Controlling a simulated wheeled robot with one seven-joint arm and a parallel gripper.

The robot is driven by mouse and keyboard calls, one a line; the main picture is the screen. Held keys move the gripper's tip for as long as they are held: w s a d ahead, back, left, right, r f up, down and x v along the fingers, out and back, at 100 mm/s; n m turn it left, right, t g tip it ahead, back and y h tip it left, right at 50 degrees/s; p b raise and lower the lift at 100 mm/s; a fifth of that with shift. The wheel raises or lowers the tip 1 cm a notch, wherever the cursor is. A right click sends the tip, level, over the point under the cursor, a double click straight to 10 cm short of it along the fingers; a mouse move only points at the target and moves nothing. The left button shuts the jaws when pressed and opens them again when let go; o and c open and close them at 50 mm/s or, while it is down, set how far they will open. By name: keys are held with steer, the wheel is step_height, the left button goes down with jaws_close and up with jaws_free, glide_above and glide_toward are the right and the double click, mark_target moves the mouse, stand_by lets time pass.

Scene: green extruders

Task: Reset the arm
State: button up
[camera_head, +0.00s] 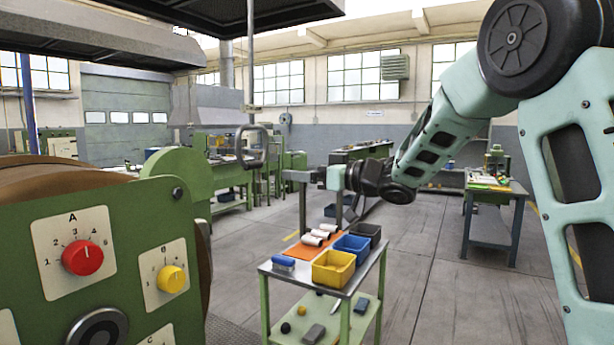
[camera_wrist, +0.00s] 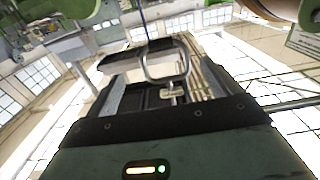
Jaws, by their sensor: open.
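My arm reaches in from the upper right in the head view, bent at the elbow. My gripper (camera_head: 301,178) is at its end, held in the air above the back of a small tool cart (camera_head: 299,277). It is open, with nothing seen between its fingers. In the wrist view, the dark gripper (camera_wrist: 140,65) shows in front of the windows and roof, with a green light on its body. The exact place of the fingertips is hard to make out.
The cart carries a yellow bin (camera_head: 333,269), a blue bin (camera_head: 352,247), a black bin (camera_head: 367,233), white rolls (camera_head: 316,237) and a blue brush (camera_head: 283,263). A green machine panel (camera_head: 120,240) stands close at left. A grey hanging handle (camera_head: 266,147) is near the gripper.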

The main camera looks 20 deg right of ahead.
stand_by(0.4)
steer(key=s+a+f+m+g+h, duration=0.3)
steer(key=s+a+f+h, duration=0.4)
steer(key=a+f, duration=0.45)
steer(key=s+a+f+n+g+h, duration=0.1)
steer(key=s+f+g, duration=0.3)
steer(key=s, duration=0.7)
steer(key=s+a+f+n+g+h, duration=0.1)
steer(key=s+f+g, duration=0.2)
steer(key=s, duration=0.8)
steer(key=s+a+f+n+g+h, duration=0.1)
steer(key=s+f+g, duration=0.3)
steer(key=s, duration=0.8)
steer(key=shift+a+f+n+g, duration=0.3)
steer(key=shift+a+f, duration=0.25)
steer(key=shift+a, duration=0.05)
